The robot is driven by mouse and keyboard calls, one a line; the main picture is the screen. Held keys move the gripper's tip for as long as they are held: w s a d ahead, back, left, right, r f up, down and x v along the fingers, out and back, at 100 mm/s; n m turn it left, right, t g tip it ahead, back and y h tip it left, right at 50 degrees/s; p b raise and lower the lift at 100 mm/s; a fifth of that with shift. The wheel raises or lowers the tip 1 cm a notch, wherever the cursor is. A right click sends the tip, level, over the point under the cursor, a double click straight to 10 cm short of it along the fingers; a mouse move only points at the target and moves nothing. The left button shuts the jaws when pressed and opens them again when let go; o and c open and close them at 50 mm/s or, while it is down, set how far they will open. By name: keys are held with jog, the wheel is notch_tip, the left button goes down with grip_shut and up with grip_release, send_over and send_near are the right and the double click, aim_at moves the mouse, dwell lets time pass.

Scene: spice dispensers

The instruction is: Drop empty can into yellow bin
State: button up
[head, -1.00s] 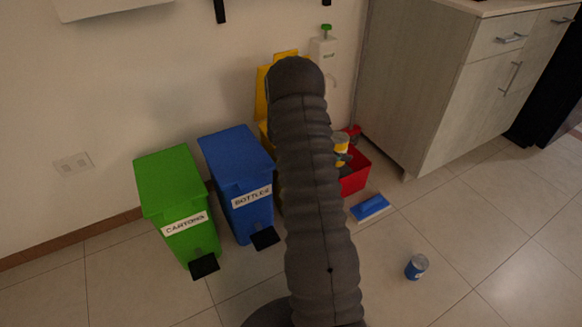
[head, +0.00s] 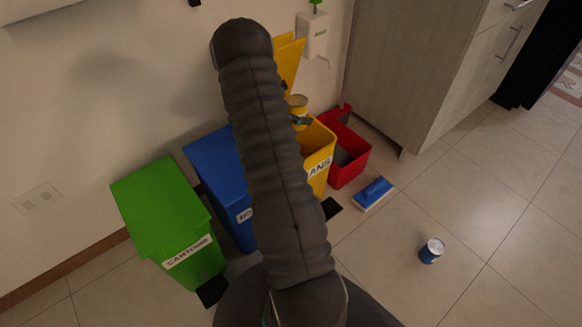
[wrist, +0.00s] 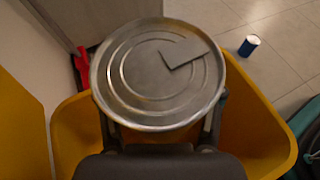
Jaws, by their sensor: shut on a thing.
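My gripper (wrist: 160,125) is shut on a can (wrist: 155,80), whose round metal end faces the wrist camera. In the head view the can (head: 297,101) shows yellow sides and a metallic top. It is over the open yellow bin (head: 318,158), labelled CANS. In the wrist view the yellow bin's walls (wrist: 262,125) surround the can and fingers on several sides. My arm hides part of the bin in the head view, and I cannot tell how deep the can sits relative to the rim.
A blue bin (head: 212,160) and green bin (head: 165,215) stand left of the yellow one. A red open container (head: 345,158) is to its right.

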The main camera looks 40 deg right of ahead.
jog(key=shift+f+b, duration=1.3)
jog(key=shift+f, duration=1.25)
jog(key=o, duration=1.2)
jog(key=v, duration=1.2)
jog(key=shift+r, duration=0.1)
